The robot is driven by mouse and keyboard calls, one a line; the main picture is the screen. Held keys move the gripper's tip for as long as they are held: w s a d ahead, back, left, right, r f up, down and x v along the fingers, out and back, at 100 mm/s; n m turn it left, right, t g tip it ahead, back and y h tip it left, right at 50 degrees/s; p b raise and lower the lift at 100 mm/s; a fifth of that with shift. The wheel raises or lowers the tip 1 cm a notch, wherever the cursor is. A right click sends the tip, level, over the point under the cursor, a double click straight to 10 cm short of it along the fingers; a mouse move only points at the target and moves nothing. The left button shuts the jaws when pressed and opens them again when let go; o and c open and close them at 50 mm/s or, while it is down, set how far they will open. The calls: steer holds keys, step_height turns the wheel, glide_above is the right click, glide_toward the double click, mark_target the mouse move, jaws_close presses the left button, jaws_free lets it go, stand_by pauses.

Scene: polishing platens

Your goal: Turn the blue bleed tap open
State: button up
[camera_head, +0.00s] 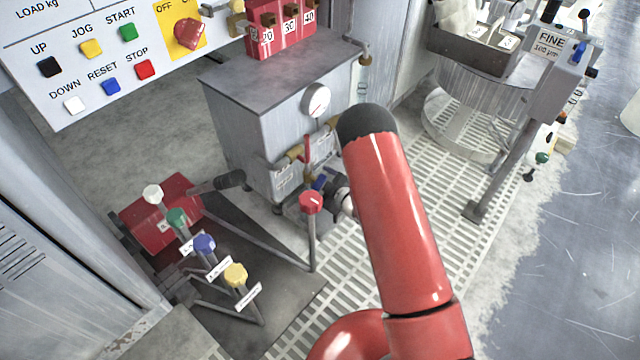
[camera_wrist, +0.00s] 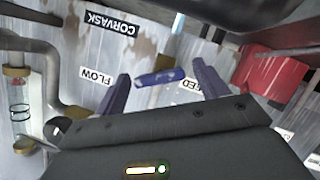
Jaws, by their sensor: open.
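The blue bleed tap (camera_wrist: 160,77) shows in the wrist view as a short blue handle lying nearly level in the picture. It sits between the two dark fingers of my gripper (camera_wrist: 162,84), with a gap on each side. My gripper is open and holds nothing. A label partly hidden behind the right finger ends in "ED". In the head view, a small blue piece that looks like the tap (camera_head: 319,183) shows low at the front of the grey cabinet. My gripper (camera_head: 328,186) is beside it, mostly hidden behind my red arm.
A red upright lever (camera_head: 307,150) and a round gauge (camera_head: 316,100) are on the cabinet (camera_head: 245,125). A red-knobbed post (camera_head: 311,203) stands close in front. Several coloured-knob levers (camera_head: 204,244) stand at left. A "FLOW" label (camera_wrist: 97,76) is left of the tap in the wrist view.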

steer(key=shift+w+a+f, duration=0.1)
steer(key=shift+w+a, duration=0.15)
steer(key=shift+w, duration=0.05)
steer(key=c, duration=1)
steer(key=shift+s+f+n+t+h, duration=0.15)
steer(key=shift+n+t, duration=0.45)
steer(key=shift+n, duration=0.45)
steer(key=shift+w+r+n+t+h, duration=0.15)
steer(key=shift+n+t, duration=0.45)
steer(key=shift+n, duration=0.45)
steer(key=shift+s+f, duration=0.1)
steer(key=o, duration=1)
